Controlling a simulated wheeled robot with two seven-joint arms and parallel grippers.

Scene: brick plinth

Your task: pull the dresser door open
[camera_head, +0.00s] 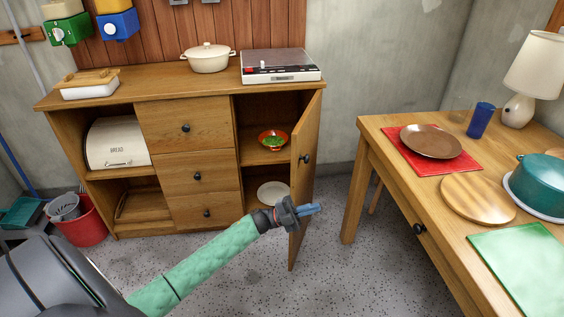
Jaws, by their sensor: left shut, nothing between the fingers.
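The wooden dresser (120,87) stands against the back wall. Its right-hand door (305,185) is swung wide open toward me, with a dark round knob (306,158) on it. Behind the door the right compartment shows a red bowl (273,140) with green contents on the upper shelf and a white plate (272,193) below. My left gripper (312,209) is shut and empty. In the picture it overlaps the lower part of the door, below the knob; I cannot tell whether it touches the door. My right gripper is not in view.
A wooden table (384,126) stands at the right, with a brown plate (431,141), a round board (478,200), a teal pot (541,180) and a lamp (535,65). A red bucket (80,222) stands left of the dresser. Speckled floor (335,270) is free between dresser and table.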

